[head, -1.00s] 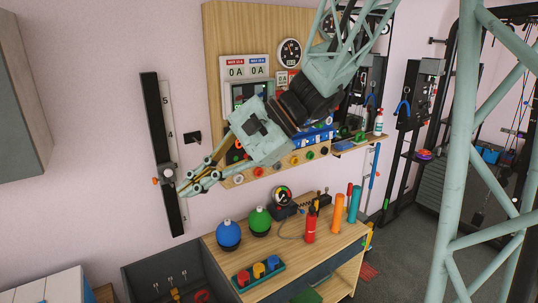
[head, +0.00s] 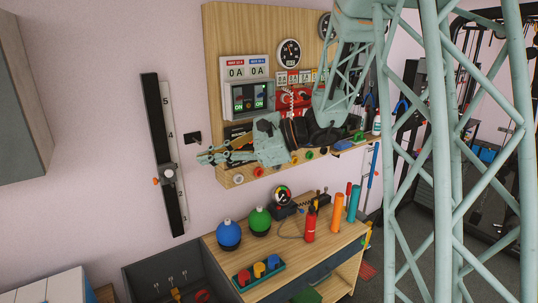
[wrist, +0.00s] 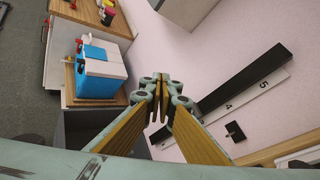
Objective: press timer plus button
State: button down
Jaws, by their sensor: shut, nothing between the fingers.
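My gripper (head: 204,156) is shut and empty in the head view. It points left, in front of the lower left of a wooden wall panel (head: 222,40), and my arm covers part of the panel. In the wrist view the shut gripper (wrist: 160,97) shows against the pink wall. The panel carries a double "0A" display (head: 249,69), a box with two lit "ON" windows (head: 249,98), and several round colored knobs or buttons along its lower edge, such as an orange one (head: 259,172). I cannot tell which part is the timer or its plus button.
A black vertical slider with a numbered scale (head: 163,150) hangs on the wall left of the panel. Below is a wooden bench (head: 285,263) with a blue ball-shaped object (head: 229,235), a green one (head: 259,220) and a red bottle (head: 310,225).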

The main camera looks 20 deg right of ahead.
jog(key=w+d+f+m+t+h, duration=0.1)
jog(key=w+d+f+m+t, duration=0.25)
jog(key=w+d, duration=0.5)
jog(key=w+d+f+m+t+h, duration=0.1)
jog(key=w+d+f+m+t, duration=0.3)
jog(key=w+d, duration=0.4)
jog(key=w+d+f+m+t+h, duration=0.1)
jog(key=d+f+m+h, duration=0.2)
jog(key=d+f, duration=0.3)
jog(key=w+d+f+m+t+h, duration=0.2)
jog(key=d+f+m+h, duration=0.2)
jog(key=d, duration=1.1)
jog(key=shift+f+m+p, duration=0.45)
jog(key=shift+f+m, duration=0.2)
jog(key=shift+f, duration=0.25)
jog(key=shift+w, duration=0.2)
jog(key=w+a, duration=0.2)
jog(key=w, duration=1.1)
jog(key=shift+w, duration=0.3)
jog(key=shift+a, duration=0.1)
jog(key=shift+w, duration=0.1)
